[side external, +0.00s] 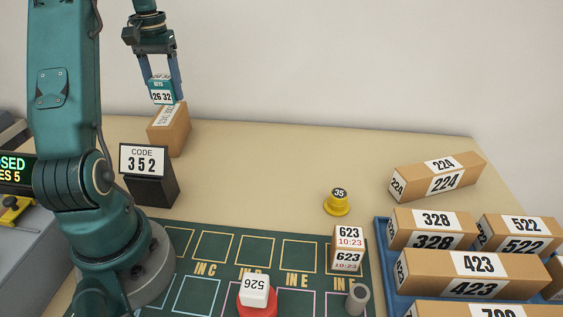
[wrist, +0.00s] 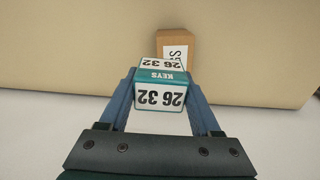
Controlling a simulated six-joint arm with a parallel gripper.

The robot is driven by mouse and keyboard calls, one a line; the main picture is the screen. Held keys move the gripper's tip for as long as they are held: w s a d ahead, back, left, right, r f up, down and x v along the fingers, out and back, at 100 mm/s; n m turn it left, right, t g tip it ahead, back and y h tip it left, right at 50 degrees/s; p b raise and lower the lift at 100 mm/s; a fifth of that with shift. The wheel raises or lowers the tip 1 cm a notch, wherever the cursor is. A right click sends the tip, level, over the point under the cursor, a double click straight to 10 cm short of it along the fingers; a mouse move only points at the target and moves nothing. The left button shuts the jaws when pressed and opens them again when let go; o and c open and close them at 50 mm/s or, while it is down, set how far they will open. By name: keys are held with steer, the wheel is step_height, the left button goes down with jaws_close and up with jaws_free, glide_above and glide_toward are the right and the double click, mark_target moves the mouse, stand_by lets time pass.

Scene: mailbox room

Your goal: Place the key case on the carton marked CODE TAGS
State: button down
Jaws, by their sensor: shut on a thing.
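The key case (side external: 162,92) is a small teal and white block labelled KEYS 26 32. My gripper (side external: 163,82) is shut on it and holds it at the back left of the table. The key case also shows between the blue fingers in the wrist view (wrist: 160,94). A brown carton (side external: 170,132) with a white label on top stands below the key case, and part of it shows beyond the case in the wrist view (wrist: 178,47). Its label is partly hidden and I cannot read it fully. I cannot tell whether the case touches the carton.
A black stand with a CODE 352 sign (side external: 147,172) is just in front of the carton. A green mat (side external: 215,275) holds several items. A yellow piece marked 35 (side external: 338,203), carton 224 (side external: 438,177) and a blue tray (side external: 384,250) of cartons are to the right. The back middle is clear.

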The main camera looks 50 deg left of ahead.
mark_target(162, 77)
step_height(162, 77, up, 4)
steer(key=shift+r, duration=0.25)
steer(key=shift+f, duration=4.7)
steer(key=shift+f, duration=0.1)
steer(key=shift+c, duration=0.5)
jaws_free()
